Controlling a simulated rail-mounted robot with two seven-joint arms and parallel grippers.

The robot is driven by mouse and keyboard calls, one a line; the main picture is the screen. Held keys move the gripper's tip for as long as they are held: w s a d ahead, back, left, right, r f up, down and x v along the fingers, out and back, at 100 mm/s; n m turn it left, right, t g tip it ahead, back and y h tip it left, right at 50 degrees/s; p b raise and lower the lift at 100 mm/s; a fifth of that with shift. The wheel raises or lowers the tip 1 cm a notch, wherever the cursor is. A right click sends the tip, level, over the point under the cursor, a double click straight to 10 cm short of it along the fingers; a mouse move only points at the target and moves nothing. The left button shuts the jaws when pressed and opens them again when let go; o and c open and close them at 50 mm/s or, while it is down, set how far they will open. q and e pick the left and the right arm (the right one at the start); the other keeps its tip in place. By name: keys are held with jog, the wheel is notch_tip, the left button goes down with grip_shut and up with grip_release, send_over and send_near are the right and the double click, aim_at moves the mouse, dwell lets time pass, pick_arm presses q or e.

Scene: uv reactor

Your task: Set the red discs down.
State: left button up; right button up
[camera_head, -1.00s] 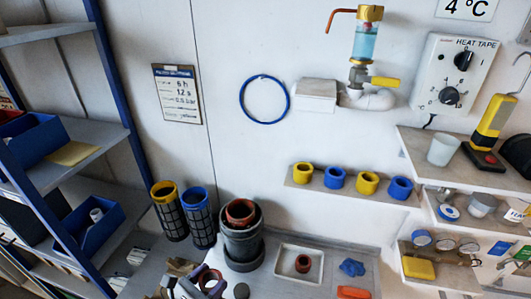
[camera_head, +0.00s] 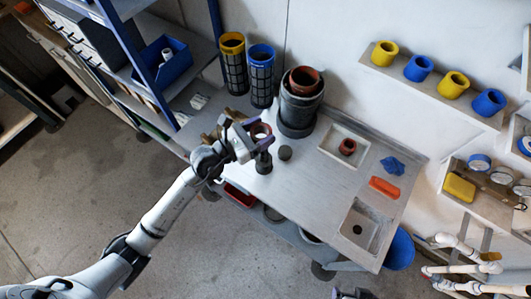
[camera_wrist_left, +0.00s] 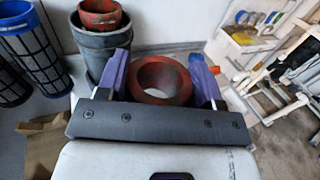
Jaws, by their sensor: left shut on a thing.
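My left gripper (camera_head: 250,134), with purple fingers, is shut on a red ring-shaped disc (camera_head: 260,130). The held disc also shows in the left wrist view (camera_wrist_left: 163,80), between the fingers, its hole facing the camera. The gripper is at the left part of the grey bench, in front of the dark grey pot. Another red ring (camera_head: 347,146) lies in the pale square tray (camera_head: 333,133). A red-brown ring or cup (camera_head: 304,79) sits in the top of the grey pot (camera_head: 297,112). A purple tip of my right gripper (camera_head: 353,294) shows at the bottom edge; the rest is out of frame.
Yellow-topped and blue-topped mesh cylinders (camera_head: 261,80) stand left of the pot. A blue lump (camera_head: 392,166) and an orange block (camera_head: 384,188) lie right of the tray. A sink (camera_head: 366,229) is at the bench's front right. The bench middle (camera_head: 310,185) is clear.

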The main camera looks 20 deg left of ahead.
aim_at(264, 154)
pick_arm(q)
jog(key=w+f, duration=0.3)
jog(key=shift+w+a+f, duration=0.2)
jog(key=shift+w+a, duration=0.1)
jog(key=shift+w, duration=0.1)
jog(key=shift+w+a+f, duration=0.2)
jog(key=shift+w+f, duration=0.1)
jog(key=shift+f, duration=0.15)
jog(key=shift+f+b, duration=0.55)
jog(key=shift+f, duration=0.75)
jog(key=shift+f+b, duration=5.8)
jog(key=shift+f, duration=1.7)
jog(key=shift+f, duration=0.1)
